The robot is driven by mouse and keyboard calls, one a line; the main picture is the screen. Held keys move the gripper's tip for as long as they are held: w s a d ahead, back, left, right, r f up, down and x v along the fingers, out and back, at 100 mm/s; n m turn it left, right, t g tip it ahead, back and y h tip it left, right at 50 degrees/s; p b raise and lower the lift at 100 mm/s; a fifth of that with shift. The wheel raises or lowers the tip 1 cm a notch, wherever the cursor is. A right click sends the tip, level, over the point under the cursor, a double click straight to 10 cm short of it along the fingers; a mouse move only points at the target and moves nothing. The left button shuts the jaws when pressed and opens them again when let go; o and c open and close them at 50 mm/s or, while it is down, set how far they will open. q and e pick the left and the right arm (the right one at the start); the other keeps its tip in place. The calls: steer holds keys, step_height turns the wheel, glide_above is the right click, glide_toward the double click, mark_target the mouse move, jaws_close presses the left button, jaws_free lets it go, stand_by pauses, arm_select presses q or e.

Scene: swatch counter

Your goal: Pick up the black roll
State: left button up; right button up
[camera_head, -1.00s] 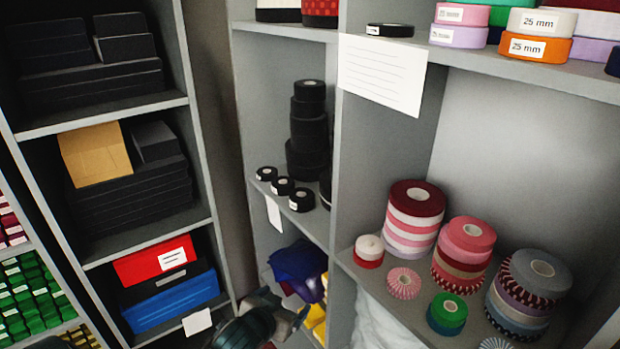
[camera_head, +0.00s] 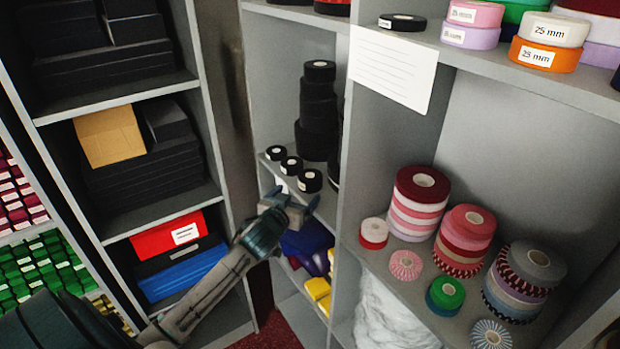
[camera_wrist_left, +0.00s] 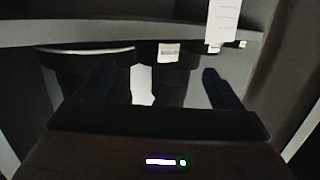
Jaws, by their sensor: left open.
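Several black rolls stand on the middle shelf. Three small ones with white labels are in a row at its front edge: a back one (camera_head: 276,153), a middle one (camera_head: 291,165) and a front one (camera_head: 310,180). A tall stack of black rolls (camera_head: 318,112) stands behind them. Another black roll (camera_head: 402,22) lies on the upper right shelf. My left gripper (camera_head: 292,198) is open, just below and in front of the small rolls. In the left wrist view, its dark fingers (camera_wrist_left: 152,85) stand apart, with dark shapes and a white label beyond. My right gripper is not in view.
A grey divider (camera_head: 350,150) stands right of the black rolls. The right shelf holds stacks of coloured rolls (camera_head: 465,235). A white paper card (camera_head: 390,68) hangs from the upper shelf edge. Blue and yellow items (camera_head: 308,240) lie below the gripper. Boxes (camera_head: 170,235) fill the left shelves.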

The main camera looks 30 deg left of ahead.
mark_target(306, 187)
arm_select(q)
steer(key=x, duration=0.2)
steer(key=shift+w+p, duration=0.3)
steer(key=shift+w+a, duration=0.1)
steer(key=shift+w, duration=0.15)
steer(key=p+x, duration=0.2)
steer(key=x, duration=0.2)
steer(key=shift+f+p, duration=0.15)
steer(key=shift+p, duration=0.2)
steer(key=shift+w+f, duration=0.2)
steer(key=shift+w, duration=0.05)
steer(key=c, duration=1.1)
